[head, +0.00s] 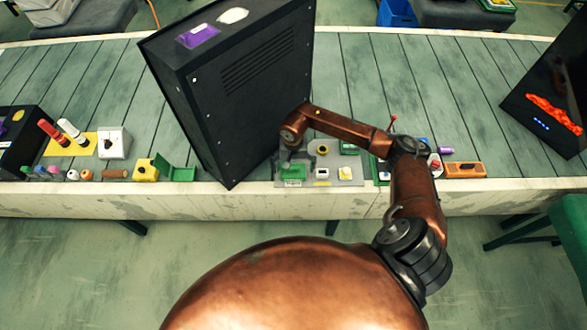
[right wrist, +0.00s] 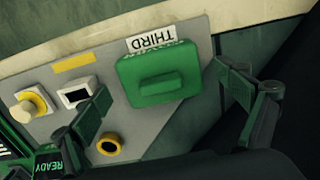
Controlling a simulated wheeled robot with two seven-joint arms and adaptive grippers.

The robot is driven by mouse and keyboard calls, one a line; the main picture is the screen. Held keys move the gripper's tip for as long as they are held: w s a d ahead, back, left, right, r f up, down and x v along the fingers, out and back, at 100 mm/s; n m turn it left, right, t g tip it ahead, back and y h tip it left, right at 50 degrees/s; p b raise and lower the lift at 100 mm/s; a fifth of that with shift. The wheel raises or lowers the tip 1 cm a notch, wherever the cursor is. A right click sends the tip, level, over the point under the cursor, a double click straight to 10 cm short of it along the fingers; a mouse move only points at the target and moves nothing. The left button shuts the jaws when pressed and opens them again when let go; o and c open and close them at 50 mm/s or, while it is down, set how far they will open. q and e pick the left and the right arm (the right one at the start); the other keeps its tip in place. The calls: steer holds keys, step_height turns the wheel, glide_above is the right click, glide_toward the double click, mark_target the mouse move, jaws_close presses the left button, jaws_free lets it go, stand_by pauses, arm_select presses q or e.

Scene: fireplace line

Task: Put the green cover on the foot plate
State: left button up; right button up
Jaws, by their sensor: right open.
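The green cover (head: 293,172), a square block with a raised grip, sits on a grey plate (head: 348,183) at the belt's near edge. In the right wrist view the green cover (right wrist: 160,78) lies beside a white label reading "THIRD" on the grey plate (right wrist: 95,78). My right gripper (head: 291,160) is above the cover. In the right wrist view its fingers (right wrist: 163,82) are apart, one on each side of the cover, with nothing gripped. I cannot tell for sure which thing is the foot plate. My left gripper is out of view.
The grey plate also bears a white-framed block (right wrist: 77,94), a yellow knob (right wrist: 30,104) and a yellow ring (right wrist: 110,144). A tall black fireplace casing (head: 235,95) stands close left of my right arm. A green bracket (head: 182,173) and an orange block (head: 465,169) lie along the near edge.

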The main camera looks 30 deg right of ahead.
mark_target(293, 168)
steer(key=shift+r+p, duration=0.45)
steer(key=shift+r, duration=1.15)
steer(key=shift+s+a+r+p, duration=0.15)
steer(key=shift+s+a+p, duration=0.15)
steer(key=shift+s, duration=0.2)
steer(key=shift+s+a+r+p, duration=0.1)
steer(key=shift+s+a+p, duration=0.2)
steer(key=shift+s, duration=0.2)
steer(key=s+a+r+p, duration=0.1)
steer(key=s+a+p, duration=0.2)
steer(key=s+a, duration=0.3)
steer(key=s, duration=0.4)
steer(key=shift+r+p, duration=0.25)
steer(key=shift+p, duration=0.05)
steer(key=shift+a, duration=0.1)
